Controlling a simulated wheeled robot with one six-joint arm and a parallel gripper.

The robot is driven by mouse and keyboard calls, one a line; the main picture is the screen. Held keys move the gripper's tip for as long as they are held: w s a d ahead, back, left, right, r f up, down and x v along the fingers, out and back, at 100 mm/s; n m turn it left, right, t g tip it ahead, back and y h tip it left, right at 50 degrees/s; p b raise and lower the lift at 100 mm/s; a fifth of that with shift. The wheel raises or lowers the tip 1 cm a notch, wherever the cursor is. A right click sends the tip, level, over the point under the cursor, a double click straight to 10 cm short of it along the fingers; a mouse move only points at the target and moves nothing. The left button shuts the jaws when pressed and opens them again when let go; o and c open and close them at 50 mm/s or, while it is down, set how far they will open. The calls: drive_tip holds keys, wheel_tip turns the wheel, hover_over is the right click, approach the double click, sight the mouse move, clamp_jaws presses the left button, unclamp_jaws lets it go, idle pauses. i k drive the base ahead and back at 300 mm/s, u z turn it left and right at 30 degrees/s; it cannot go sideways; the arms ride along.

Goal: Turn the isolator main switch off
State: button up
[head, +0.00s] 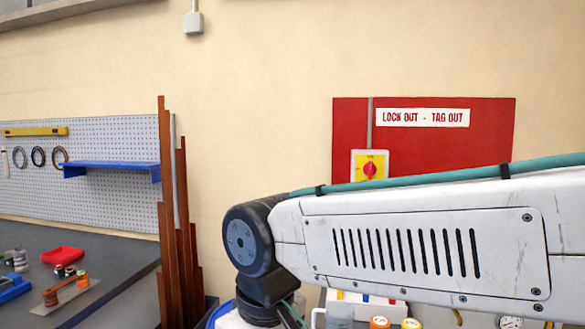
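The isolator main switch (369,170) is a red rotary knob on a yellow plate in a pale box. It is mounted on a red lock-out board (490,140) on the wall, right of the middle. A conduit runs up from it. The exact angle of the knob is too small to tell. My white arm crosses in front of the board just below the switch and hides the board's lower part. My gripper is not in view.
Tall copper-brown bars (168,220) stand upright left of the arm. Further left are a dark workbench (110,265) with a red tray (62,256), a pegboard (110,135) and a blue shelf (110,166). The wall between is bare.

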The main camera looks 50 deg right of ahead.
sight(369, 169)
drive_tip(key=u, duration=0.4)
drive_tip(key=i, duration=0.55)
drive_tip(key=z, duration=1.3)
